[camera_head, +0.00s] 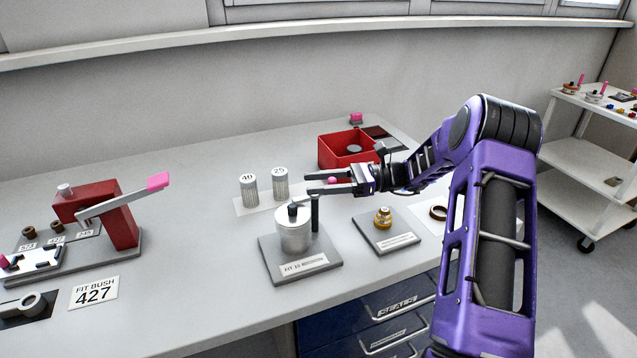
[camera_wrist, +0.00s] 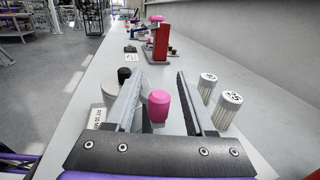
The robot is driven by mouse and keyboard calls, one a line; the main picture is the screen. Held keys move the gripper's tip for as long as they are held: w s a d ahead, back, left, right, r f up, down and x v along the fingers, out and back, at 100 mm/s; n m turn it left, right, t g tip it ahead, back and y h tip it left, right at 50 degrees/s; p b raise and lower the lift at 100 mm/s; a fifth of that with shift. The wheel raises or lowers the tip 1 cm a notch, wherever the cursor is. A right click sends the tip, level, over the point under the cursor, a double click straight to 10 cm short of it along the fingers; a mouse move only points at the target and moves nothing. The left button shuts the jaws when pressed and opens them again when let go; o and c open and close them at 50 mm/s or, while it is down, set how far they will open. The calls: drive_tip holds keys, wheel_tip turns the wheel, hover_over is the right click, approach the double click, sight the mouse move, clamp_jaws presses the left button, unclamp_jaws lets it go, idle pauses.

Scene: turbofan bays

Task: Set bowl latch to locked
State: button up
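The bowl (camera_head: 294,232) is a silver metal cup with a dark knob on top, standing on a grey base plate (camera_head: 329,259) with a printed label. A dark upright post (camera_head: 315,213) stands at its right side. A pink knob (camera_head: 333,180) shows just above and right of the post; it looks like the latch handle, but its joint is hidden. My gripper (camera_head: 309,183) is open above the post, with the pink knob between its fingers. In the wrist view the pink knob (camera_wrist: 159,106) lies between the spread fingers with gaps on both sides.
Two ribbed cylinders marked 40 (camera_head: 248,190) and 25 (camera_head: 280,187) stand behind the bowl. A red bin (camera_head: 333,153) is at the back. A brass part (camera_head: 383,218) sits on a plate to the right. A red lever press (camera_head: 112,215) stands at left.

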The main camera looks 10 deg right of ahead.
drive_tip(key=d, duration=1.7)
drive_tip(key=shift+s+d, duration=0.2)
drive_tip(key=shift+s, duration=0.25)
